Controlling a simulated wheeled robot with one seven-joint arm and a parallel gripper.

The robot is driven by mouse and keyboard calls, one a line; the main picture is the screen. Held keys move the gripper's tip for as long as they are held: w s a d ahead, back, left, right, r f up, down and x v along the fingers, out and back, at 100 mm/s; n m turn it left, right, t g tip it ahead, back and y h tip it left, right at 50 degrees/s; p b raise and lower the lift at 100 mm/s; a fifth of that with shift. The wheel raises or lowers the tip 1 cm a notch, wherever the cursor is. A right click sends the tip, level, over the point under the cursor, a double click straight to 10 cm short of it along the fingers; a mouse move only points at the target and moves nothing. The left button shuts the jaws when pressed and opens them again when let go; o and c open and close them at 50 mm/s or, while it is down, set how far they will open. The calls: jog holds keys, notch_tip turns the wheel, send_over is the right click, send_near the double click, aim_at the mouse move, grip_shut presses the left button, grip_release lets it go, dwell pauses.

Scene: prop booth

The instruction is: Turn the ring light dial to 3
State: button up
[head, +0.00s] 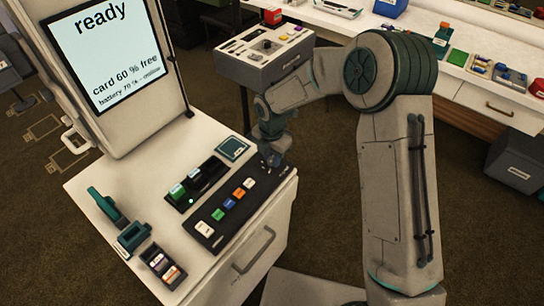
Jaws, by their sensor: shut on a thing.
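My gripper (271,158) points down at the far right end of a black button panel (217,237) on the white cart top. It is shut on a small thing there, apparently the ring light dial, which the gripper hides. The dial's pointer and numbers cannot be read.
A screen (108,50) reading "ready" stands at the cart's back left. A black device (197,183), a small teal-framed pad (233,148) and teal holders (132,237) sit on the cart. A grey control box (265,70) stands behind my arm. A white counter (420,40) runs along the back.

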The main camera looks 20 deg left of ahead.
jog(key=shift+m, duration=0.3)
jog(key=m+b, duration=0.1)
jog(key=m, duration=0.1)
jog(key=shift+m, duration=0.4)
jog(key=m+b, duration=0.2)
jog(key=m, duration=0.1)
jog(key=shift+m, duration=0.4)
jog(key=m+b, duration=0.2)
jog(key=m, duration=0.4)
jog(key=m+b, duration=0.2)
jog(key=m, duration=0.4)
jog(key=shift+m, duration=0.3)
jog(key=m+b, duration=0.1)
jog(key=m, duration=0.5)
jog(key=shift+m, duration=0.3)
jog(key=o, duration=1)
